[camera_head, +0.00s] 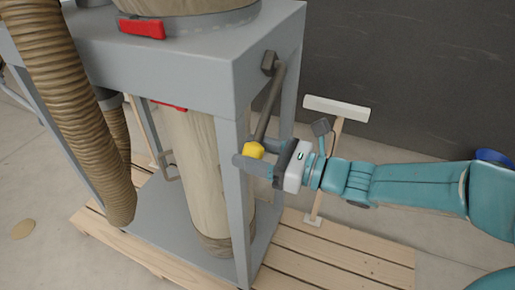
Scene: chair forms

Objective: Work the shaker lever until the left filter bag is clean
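The shaker lever (268,102) is a dark grey bar that hangs from a pivot block on the right side of the grey frame. It ends in a yellow knob (254,150). My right gripper (254,158) is at the knob, with its fingers on either side of it; the grip looks closed around it. A tan filter bag (196,170) hangs inside the frame, partly hidden by a front leg. Another tan bag (180,5) shows above the frame's top, with a red clamp (142,27) on its band. My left gripper is not in view.
The grey frame (190,62) stands on a wooden pallet (335,255). A ribbed tan hose (70,100) hangs at the left. A dark wall (410,70) is behind.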

